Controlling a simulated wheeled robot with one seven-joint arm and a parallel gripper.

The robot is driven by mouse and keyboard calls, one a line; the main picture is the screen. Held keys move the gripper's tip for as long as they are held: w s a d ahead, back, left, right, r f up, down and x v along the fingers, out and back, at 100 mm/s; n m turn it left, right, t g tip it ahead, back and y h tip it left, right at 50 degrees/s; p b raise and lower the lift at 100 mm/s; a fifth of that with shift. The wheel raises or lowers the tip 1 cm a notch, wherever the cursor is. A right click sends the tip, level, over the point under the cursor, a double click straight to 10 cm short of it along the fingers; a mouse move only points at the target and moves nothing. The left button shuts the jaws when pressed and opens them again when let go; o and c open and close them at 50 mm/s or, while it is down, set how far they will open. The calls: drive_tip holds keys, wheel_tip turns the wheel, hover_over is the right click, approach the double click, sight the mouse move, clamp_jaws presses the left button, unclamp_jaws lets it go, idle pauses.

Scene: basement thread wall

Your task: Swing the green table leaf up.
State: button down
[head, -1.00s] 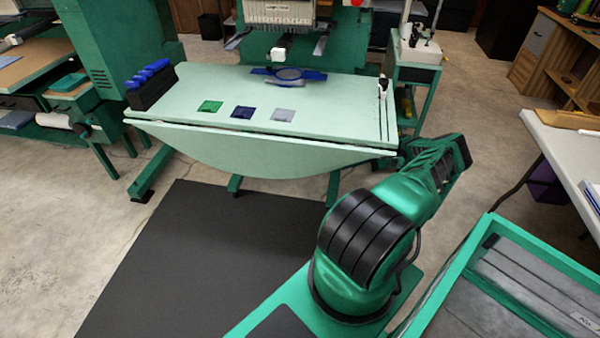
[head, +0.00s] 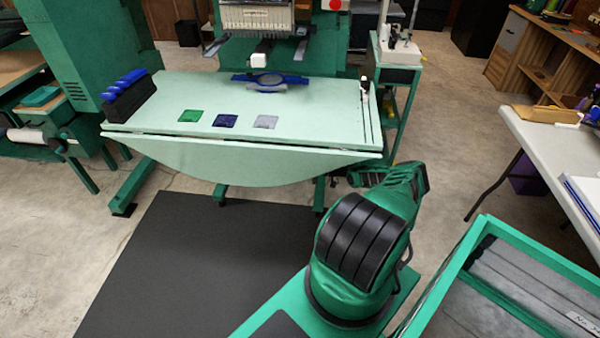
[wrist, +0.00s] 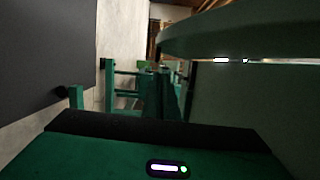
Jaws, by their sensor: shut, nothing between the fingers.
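The green table leaf (head: 240,164) is a pale green half-round flap hanging down from the front edge of the pale green table (head: 310,115). Its curved edge points to the floor. In the head view my arm reaches to the leaf's right end, and my fingertips cannot be made out there. Contact with the leaf cannot be told.
On the table are green (head: 191,116), dark blue (head: 225,121) and grey (head: 266,122) patches, a rack of blue-topped items (head: 128,95) and a blue hoop (head: 268,81). A dark mat (head: 200,260) covers clear floor in front. A white table (head: 545,145) stands at right.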

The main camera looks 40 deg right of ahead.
sight(282, 178)
drive_tip(key=shift+s+a+r, duration=0.1)
drive_tip(key=shift+s+a, duration=0.15)
drive_tip(key=shift+a, duration=1.05)
drive_tip(key=shift+s+a, duration=0.2)
drive_tip(key=shift+a, duration=1.1)
